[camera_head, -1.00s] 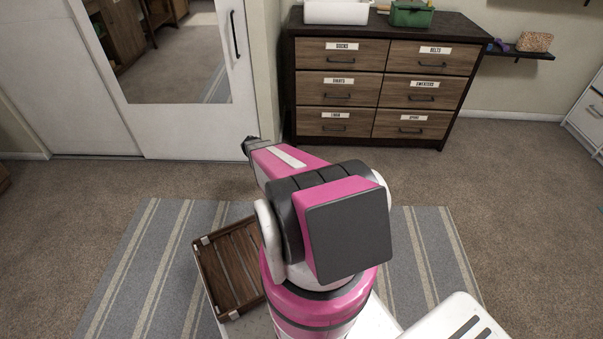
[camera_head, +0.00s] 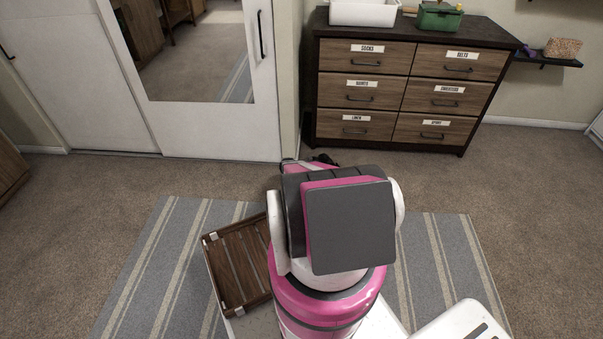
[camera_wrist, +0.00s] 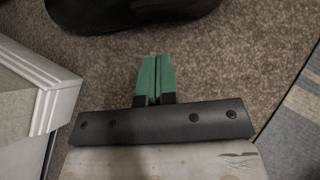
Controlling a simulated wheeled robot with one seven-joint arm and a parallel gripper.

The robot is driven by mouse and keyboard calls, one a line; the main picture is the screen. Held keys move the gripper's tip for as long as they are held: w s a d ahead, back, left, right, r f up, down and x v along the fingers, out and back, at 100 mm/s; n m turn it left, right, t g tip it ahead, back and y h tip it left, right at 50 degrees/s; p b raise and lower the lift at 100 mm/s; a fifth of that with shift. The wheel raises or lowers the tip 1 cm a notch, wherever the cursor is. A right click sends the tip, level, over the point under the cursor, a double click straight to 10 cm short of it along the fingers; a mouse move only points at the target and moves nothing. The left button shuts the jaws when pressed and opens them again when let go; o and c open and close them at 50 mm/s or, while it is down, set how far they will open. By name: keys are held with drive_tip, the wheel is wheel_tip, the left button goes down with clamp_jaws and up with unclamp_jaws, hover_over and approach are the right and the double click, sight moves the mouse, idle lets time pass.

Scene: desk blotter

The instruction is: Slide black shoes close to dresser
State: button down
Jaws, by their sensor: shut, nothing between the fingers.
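The dresser (camera_head: 408,90) has dark sides and top and wooden drawers with white labels. It stands against the back wall in the head view. In the wrist view a black shoe (camera_wrist: 125,14) lies on the carpet at the top edge and is cut off by the frame. My gripper (camera_wrist: 157,60) has green fingers, pressed together with nothing between them. Its tips point at the shoe with a small strip of carpet showing between. In the head view my arm hides most of the gripper; a small dark shape shows just beyond it, too unclear to name.
A white baseboard corner (camera_wrist: 45,75) is close on the left of my gripper. A mirrored sliding door (camera_head: 190,80) stands left of the dresser. A striped rug (camera_head: 155,275) lies under me, and a slatted wooden tray (camera_head: 240,265) sits beside my arm. Carpet right of my arm is open.

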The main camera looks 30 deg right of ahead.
drive_tip(key=d, duration=0.2)
drive_tip(key=d+f, duration=0.1)
drive_tip(key=shift+w+d, duration=0.1)
drive_tip(key=shift+d, duration=0.9)
drive_tip(key=d, duration=0.6)
drive_tip(key=shift+w+d, duration=0.15)
drive_tip(key=shift+d, duration=0.05)
drive_tip(key=shift+a, duration=0.1)
